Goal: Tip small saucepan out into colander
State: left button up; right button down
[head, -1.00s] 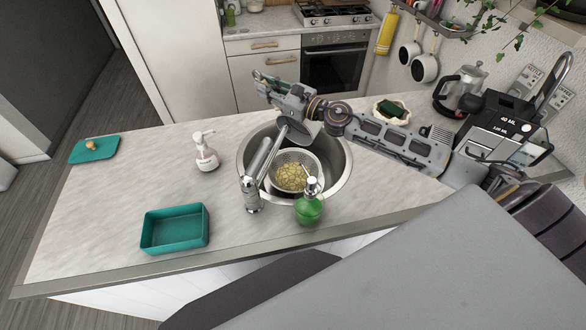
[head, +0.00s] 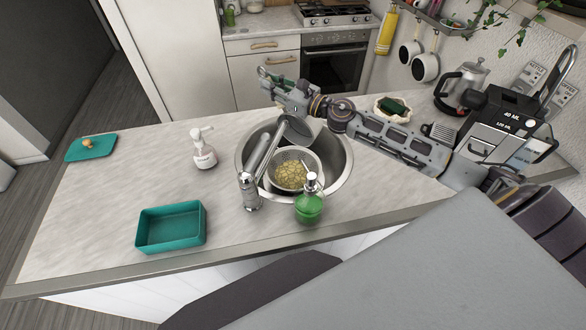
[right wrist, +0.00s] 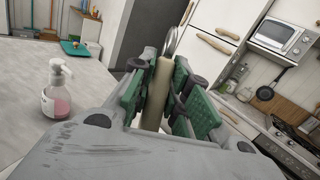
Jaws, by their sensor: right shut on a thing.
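The colander (head: 287,155) sits in the round steel sink with yellowish pieces (head: 292,176) in it. My right gripper (head: 272,82) is over the sink's far side, shut on the pale handle (right wrist: 155,95) of the small saucepan. The handle stands between the green finger pads in the right wrist view. The grey saucepan (head: 297,128) hangs tilted above the far part of the sink, just beyond the colander. Its inside is hidden, so I cannot tell whether anything is left in it. My left gripper is out of view.
The faucet (head: 250,190) and a green soap bottle (head: 309,205) stand at the sink's near side. A pink soap bottle (head: 203,150) stands left of it. A teal tray (head: 171,227) and a teal board (head: 90,147) lie further left. A coffee machine (head: 495,125) stands at right.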

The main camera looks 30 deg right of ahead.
jog(key=shift+w+d+f+m+h+b, duration=0.35)
jog(key=shift+w+d+f+m+b, duration=1)
jog(key=shift+w+d+f+m, duration=2.35)
jog(key=shift+w+d+f+m+h+b, duration=0.4)
jog(key=shift+w+d+f+m+b, duration=2)
jog(key=shift+d, duration=2.5)
jog(key=shift+w+d+f+m+h+b, duration=0.35)
jog(key=shift+w+d+f+m, duration=1.9)
jog(key=shift+d+m, duration=1.85)
jog(key=shift+s+d+f, duration=0.2)
jog(key=shift+d+f, duration=0.2)
jog(key=shift+f, duration=0.1)
jog(key=shift+d+f, duration=0.1)
